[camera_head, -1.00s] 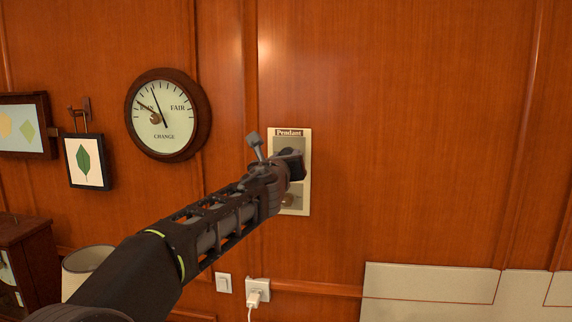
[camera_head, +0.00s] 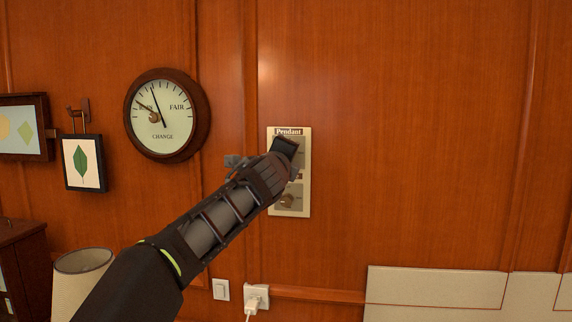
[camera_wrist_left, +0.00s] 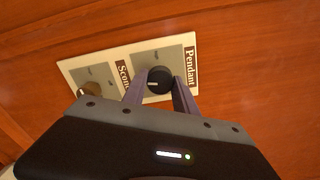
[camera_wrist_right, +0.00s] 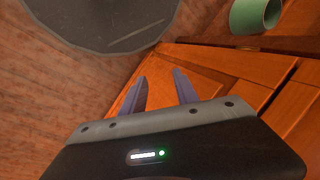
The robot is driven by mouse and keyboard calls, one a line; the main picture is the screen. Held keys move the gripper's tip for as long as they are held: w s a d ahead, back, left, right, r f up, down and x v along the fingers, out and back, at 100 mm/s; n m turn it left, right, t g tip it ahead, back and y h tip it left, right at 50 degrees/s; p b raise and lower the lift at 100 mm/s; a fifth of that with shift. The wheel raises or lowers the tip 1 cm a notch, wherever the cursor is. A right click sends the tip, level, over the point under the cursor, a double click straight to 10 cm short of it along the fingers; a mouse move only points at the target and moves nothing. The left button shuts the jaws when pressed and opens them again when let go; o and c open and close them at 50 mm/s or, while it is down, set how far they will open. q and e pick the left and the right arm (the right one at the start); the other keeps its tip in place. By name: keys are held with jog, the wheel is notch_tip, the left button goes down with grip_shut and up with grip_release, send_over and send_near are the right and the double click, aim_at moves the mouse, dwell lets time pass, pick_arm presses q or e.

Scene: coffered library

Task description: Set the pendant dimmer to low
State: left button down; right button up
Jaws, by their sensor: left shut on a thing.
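A cream wall plate (camera_head: 304,212) labelled "Pendant" at its top is fixed to the wood panel. My left gripper (camera_head: 286,150) covers much of its upper part in the head view. In the left wrist view the black pendant knob (camera_wrist_left: 160,80) sits between the fingers of my left gripper (camera_wrist_left: 158,88), which is shut on it. A pale line marks the knob. My right gripper (camera_wrist_right: 160,90) is open and empty.
A round barometer dial (camera_head: 163,115) and framed leaf picture (camera_head: 83,163) hang to the left. A light switch (camera_head: 221,289) and a socket with a plug (camera_head: 257,297) are below. A green cup-like object (camera_wrist_right: 256,14) shows in the right wrist view.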

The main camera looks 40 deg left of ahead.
pick_arm(q)
jog(key=shift+f+n+b, duration=0.15)
jog(key=shift+n+b, duration=4.55)
jog(key=shift+n, duration=5.5)
jog(key=c, duration=1)
grip_release()
jog(key=shift+o, duration=0.2)
